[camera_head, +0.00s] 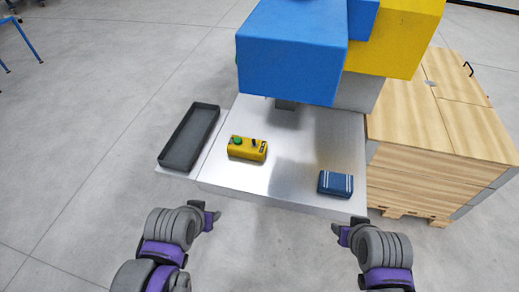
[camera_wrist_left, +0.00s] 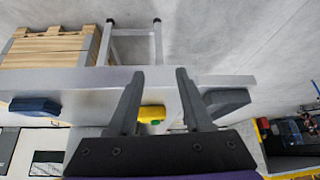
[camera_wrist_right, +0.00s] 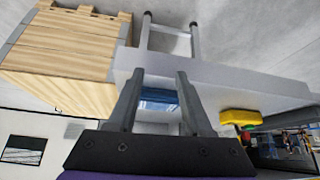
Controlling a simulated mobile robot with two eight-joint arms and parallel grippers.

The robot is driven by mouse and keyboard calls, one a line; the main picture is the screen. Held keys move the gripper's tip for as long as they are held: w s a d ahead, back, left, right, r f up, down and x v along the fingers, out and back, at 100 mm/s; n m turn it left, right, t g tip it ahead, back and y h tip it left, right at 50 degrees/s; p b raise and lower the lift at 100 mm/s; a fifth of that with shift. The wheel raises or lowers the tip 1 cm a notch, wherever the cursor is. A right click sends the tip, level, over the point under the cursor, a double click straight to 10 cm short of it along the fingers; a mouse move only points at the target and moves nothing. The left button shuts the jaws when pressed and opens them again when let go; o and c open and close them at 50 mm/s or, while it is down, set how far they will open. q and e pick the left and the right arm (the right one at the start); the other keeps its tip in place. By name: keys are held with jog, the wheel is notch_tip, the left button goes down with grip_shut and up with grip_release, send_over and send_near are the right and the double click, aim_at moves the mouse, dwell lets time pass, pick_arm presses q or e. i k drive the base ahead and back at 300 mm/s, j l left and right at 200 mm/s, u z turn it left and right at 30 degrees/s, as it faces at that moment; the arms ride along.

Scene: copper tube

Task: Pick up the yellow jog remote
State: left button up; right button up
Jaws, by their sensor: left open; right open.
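The yellow jog remote (camera_head: 247,148) lies on the silver metal table (camera_head: 235,190), left of its middle. It has a green button at its left and a dark knob near its right end. It also shows in the left wrist view (camera_wrist_left: 152,114), between the fingers and beyond them, and in the right wrist view (camera_wrist_right: 240,117). My left gripper (camera_head: 212,219) is open and empty, in front of the table's near edge and apart from the remote. My right gripper (camera_head: 338,232) is open and empty, in front of the table's near right corner.
A dark blue box (camera_head: 335,184) with pale stripes lies near the table's front right. A dark grey empty tray (camera_head: 189,137) sits at the left. A large blue and yellow machine (camera_head: 292,60) overhangs the table's back. Wooden crates (camera_head: 430,140) stand at the right.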

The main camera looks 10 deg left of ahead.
aim_at(245, 150)
jog(key=i+l+u, duration=0.15)
jog(key=l, duration=0.4)
jog(key=l+u, duration=0.15)
jog(key=l, duration=0.35)
jog(key=i+l+u, duration=0.2)
jog(key=l, duration=0.35)
jog(key=i, duration=0.1)
